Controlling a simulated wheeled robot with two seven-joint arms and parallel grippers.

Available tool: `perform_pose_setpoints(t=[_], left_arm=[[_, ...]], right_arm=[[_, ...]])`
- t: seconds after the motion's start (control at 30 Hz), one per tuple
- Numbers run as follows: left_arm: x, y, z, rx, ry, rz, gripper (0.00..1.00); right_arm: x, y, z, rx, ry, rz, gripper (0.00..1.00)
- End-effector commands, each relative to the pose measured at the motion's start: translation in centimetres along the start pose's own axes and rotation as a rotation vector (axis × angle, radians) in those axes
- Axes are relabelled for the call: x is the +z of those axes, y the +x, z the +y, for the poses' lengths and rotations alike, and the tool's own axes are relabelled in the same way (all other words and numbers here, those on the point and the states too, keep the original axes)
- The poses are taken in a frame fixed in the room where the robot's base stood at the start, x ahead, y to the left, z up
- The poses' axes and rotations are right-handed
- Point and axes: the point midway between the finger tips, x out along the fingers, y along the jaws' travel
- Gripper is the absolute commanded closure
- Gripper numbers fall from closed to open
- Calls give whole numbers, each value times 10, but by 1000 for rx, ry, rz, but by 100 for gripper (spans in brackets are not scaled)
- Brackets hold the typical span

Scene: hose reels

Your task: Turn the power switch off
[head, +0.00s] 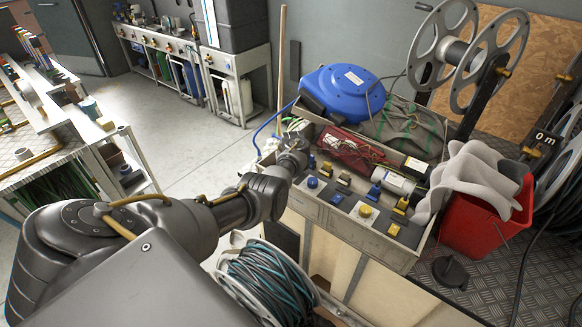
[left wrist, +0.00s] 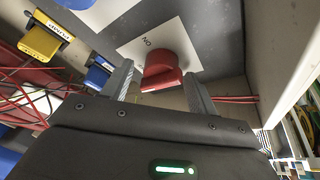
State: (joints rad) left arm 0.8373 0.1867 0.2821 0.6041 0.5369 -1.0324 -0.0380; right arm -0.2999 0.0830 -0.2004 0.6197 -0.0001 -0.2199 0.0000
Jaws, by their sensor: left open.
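The red power switch knob (left wrist: 161,69) shows in the left wrist view on a white plate (left wrist: 188,45) marked with the letters "ON". The plate is fixed to a grey panel. My left gripper (left wrist: 159,76) is open, with one finger on each side of the knob. I cannot tell whether either finger touches it. In the head view my left gripper (head: 297,150) is at the left end of the control console (head: 312,207), and it hides the red knob there. My right gripper is not in view.
Blue and yellow switches (head: 366,212) stand to the right on the console. A blue hose reel (head: 343,92) and red cables (head: 350,150) lie behind. A red bucket (head: 478,220) with a grey cloth is at the right. A cable spool (head: 268,280) stands below my left arm.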

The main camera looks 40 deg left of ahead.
Motion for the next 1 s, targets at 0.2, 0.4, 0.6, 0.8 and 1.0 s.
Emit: perform_pose_setpoints(t=[0.2, 0.4, 0.6, 0.8, 1.0], left_arm=[[-2, -16, 1, -1, 1, 2, 41], [-2, -52, 1, 0, 1, 5, 41], [-1, -88, 2, 2, 3, 4, 41], [0, -106, 2, 0, 3, 1, 41], [0, -108, 2, 1, 2, 0, 41]], right_arm=[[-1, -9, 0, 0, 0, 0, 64], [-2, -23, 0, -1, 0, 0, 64], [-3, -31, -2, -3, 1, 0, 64], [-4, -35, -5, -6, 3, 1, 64], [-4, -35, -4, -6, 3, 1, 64]])
